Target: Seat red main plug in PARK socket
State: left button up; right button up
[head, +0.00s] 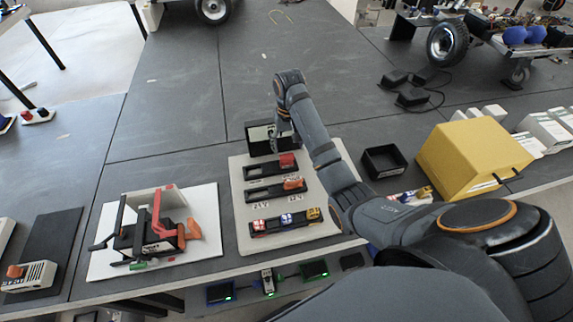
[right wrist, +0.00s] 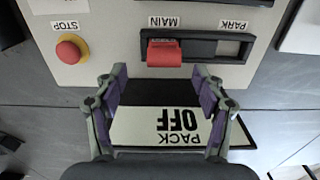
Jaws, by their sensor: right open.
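The red main plug (head: 287,160) sits at the right end of the black double-socket housing (head: 258,172) in the head view. In the right wrist view the red plug (right wrist: 164,53) is at the left of the housing, by the inverted MAIN label. The PARK socket (right wrist: 232,49) at the right of the housing is empty. My right gripper (right wrist: 159,82) is open, with nothing between its fingers. It is apart from the plug, over the PACK OFF sign (right wrist: 160,126). In the head view my right gripper (head: 283,143) is partly hidden by its arm. My left gripper is not shown.
A red STOP button (right wrist: 69,51) on a yellow base is near the plug. More rows of plugs (head: 286,219) share the pale board (head: 240,190). A black tray (head: 384,161) and a yellow box (head: 472,158) lie right. A lever fixture (head: 155,232) stands left.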

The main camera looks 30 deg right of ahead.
aim_at(287, 156)
jog(key=f+b, duration=0.1)
jog(key=f, duration=0.2)
jog(key=f+b, duration=0.1)
jog(key=shift+s+a+f+b, duration=0.1)
jog(key=shift+a+f+b, duration=0.05)
jog(key=shift+a+b, duration=0.2)
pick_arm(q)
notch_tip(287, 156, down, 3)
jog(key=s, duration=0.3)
pick_arm(e)
jog(key=shift+f, duration=0.35)
jog(key=shift+r, duration=0.1)
jog(key=c, duration=1.3)
jog(key=shift+o, duration=0.2)
jog(key=shift+r+p, duration=0.4)
jog(key=shift+r, duration=0.15)
notch_tip(287, 156, up, 3)
jog(key=shift+d+r+p, duration=0.1)
jog(key=shift+d+p, duration=0.05)
jog(key=shift+p, duration=0.85)
pick_arm(q)
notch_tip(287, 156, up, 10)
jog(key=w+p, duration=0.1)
jog(key=p, duration=0.6)
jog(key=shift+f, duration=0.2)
pick_arm(e)
jog(key=s+d+r, duration=0.8)
jog(key=s+d, duration=0.1)
jog(key=s, duration=0.1)
jog(key=shift+r, duration=0.35)
